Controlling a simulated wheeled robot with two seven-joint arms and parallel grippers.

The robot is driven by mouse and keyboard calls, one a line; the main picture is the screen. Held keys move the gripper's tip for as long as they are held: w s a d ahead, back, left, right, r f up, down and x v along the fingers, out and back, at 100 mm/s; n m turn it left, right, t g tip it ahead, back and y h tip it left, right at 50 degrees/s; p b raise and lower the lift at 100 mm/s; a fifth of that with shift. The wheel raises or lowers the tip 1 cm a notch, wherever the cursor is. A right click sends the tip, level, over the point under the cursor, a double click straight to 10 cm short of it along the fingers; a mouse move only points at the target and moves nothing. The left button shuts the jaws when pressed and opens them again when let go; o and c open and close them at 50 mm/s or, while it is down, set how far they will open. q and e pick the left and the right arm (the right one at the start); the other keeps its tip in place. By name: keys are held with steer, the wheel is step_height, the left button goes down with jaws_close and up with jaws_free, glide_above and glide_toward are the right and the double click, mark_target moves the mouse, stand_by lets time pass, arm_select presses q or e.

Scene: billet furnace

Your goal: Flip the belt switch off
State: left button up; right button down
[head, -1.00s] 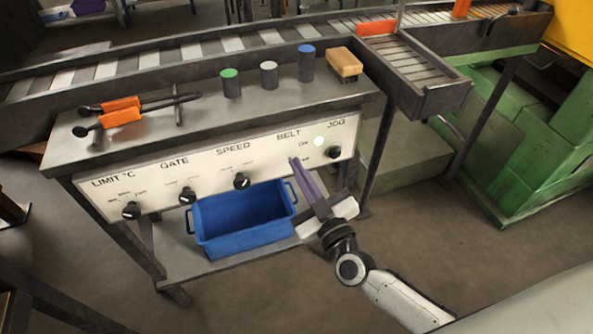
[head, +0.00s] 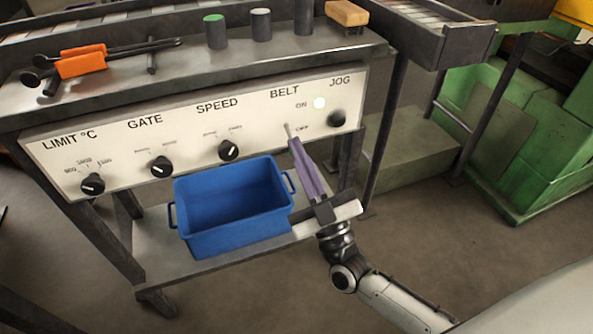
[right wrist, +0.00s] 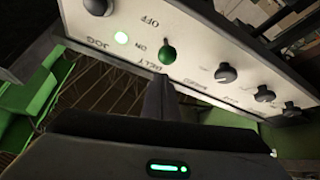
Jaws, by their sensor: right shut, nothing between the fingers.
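The belt switch (head: 288,130) is a small lever under the BELT label on the white control panel (head: 190,112), left of the ON and OFF marks. I cannot tell which way the lever is set. In the right wrist view the fingers (right wrist: 158,92) point at the panel near BELT. My left gripper is out of view.
Black knobs, including the JOG knob (head: 337,118) and the SPEED knob (head: 228,150), sit along the panel. A blue bin (head: 232,203) stands on the lower shelf, left of my right gripper.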

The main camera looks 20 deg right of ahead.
arm_select(q)
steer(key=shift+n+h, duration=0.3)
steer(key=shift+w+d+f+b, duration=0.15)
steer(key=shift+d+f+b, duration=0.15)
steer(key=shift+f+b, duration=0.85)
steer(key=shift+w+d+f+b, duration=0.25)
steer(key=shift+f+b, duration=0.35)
steer(key=shift+b, duration=1.15)
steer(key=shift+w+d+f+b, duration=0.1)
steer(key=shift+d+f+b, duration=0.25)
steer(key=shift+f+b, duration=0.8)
arm_select(e)
steer(key=shift+w+f+n+t+y+b, duration=0.15)
steer(key=shift+f+n+t+y, duration=0.15)
steer(key=shift+f+t, duration=0.5)
steer(key=shift+w+f+n+t+y+b, duration=0.1)
steer(key=shift+f+n+t+y+b, duration=0.15)
steer(key=shift+f+t, duration=0.5)
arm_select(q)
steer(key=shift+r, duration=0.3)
arm_select(e)
steer(key=shift+r, duration=0.15)
